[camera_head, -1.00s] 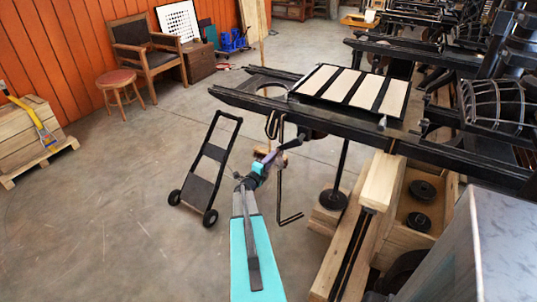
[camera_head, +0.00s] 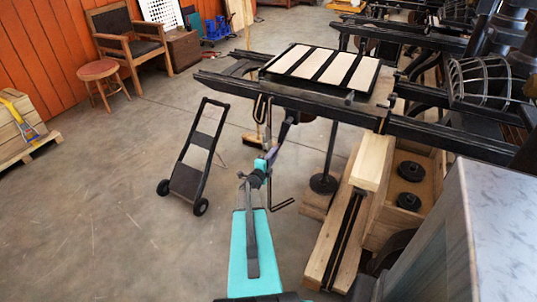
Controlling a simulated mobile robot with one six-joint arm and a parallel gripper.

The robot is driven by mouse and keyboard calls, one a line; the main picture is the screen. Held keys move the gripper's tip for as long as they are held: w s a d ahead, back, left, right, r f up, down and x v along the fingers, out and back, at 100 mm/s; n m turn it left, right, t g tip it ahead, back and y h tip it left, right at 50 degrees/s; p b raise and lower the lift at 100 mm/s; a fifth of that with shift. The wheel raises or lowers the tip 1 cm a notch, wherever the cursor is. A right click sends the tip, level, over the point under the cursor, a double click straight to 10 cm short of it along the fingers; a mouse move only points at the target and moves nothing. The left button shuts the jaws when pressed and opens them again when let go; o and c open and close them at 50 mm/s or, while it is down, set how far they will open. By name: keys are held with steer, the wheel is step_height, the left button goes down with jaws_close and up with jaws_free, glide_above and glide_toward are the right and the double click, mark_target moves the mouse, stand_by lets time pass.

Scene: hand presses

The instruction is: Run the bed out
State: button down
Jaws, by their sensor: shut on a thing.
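The bed (camera_head: 322,68) is a dark flat frame with several cream strips, lying on the long black rails (camera_head: 225,85) of the nearest press. It sits toward the rails' left part, with bare surface to its right. My teal arm reaches up from the bottom centre. My gripper (camera_head: 270,157) is below the near rail, shut on the dark crank handle (camera_head: 289,119) beneath the bed. The fingertips are small and partly merge with the handle. A thin bent rod (camera_head: 283,206) hangs beside the gripper.
A black hand cart (camera_head: 194,165) stands left of my arm. A wooden press base (camera_head: 330,240) and a grey marble-topped block (camera_head: 505,200) are at right. A stool (camera_head: 98,70) and chair (camera_head: 127,35) stand at the back left.

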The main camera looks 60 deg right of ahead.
steer(key=shift+s+f+b, duration=0.15)
steer(key=shift+s+b, duration=0.25)
steer(key=shift+s, duration=0.8)
steer(key=c, duration=1.5)
jaws_free()
steer(key=shift+o, duration=0.2)
steer(key=a+b, duration=0.1)
steer(key=a, duration=1.2)
steer(key=shift+a+b, duration=0.3)
steer(key=shift+a, duration=0.1)
steer(key=shift+w, duration=0.2)
